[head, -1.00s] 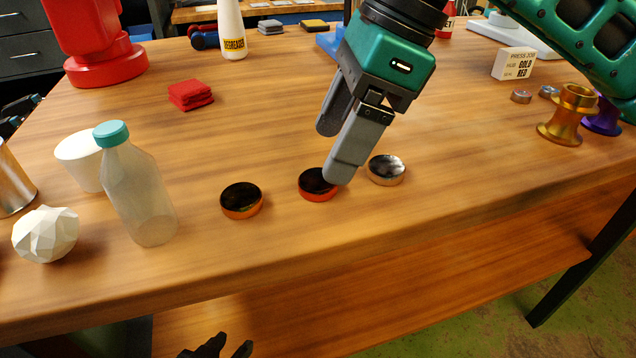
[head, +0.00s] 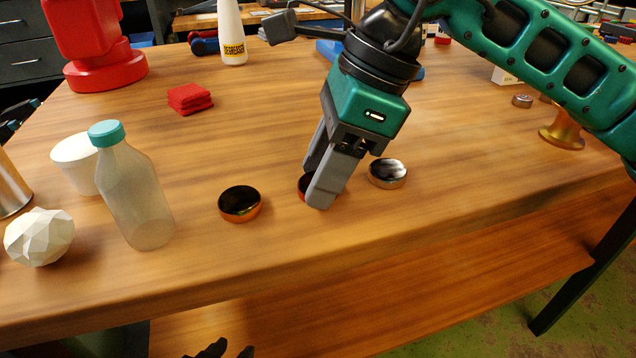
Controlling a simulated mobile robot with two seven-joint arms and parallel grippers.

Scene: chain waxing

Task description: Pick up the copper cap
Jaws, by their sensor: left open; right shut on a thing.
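Three round, dark-topped caps stand in a row on the wooden table. The left cap (head: 240,204) has a shiny orange-copper rim. The middle cap (head: 303,187) has a reddish-orange rim and is mostly hidden behind my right gripper's fingers. The right cap (head: 387,173) has a silver rim. My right gripper (head: 314,190) points down and is shut on the middle cap, at table height. Dark tips at the bottom edge look like my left gripper (head: 220,348), open and empty, low in front of the table; most of it is out of frame.
A clear bottle with teal lid (head: 136,195), a white cup (head: 76,162) and a faceted white ball (head: 40,237) stand left. A folded red cloth (head: 189,98) lies farther back. A gold spool (head: 563,134) stands right, partly behind my arm. The table front (head: 330,245) is clear.

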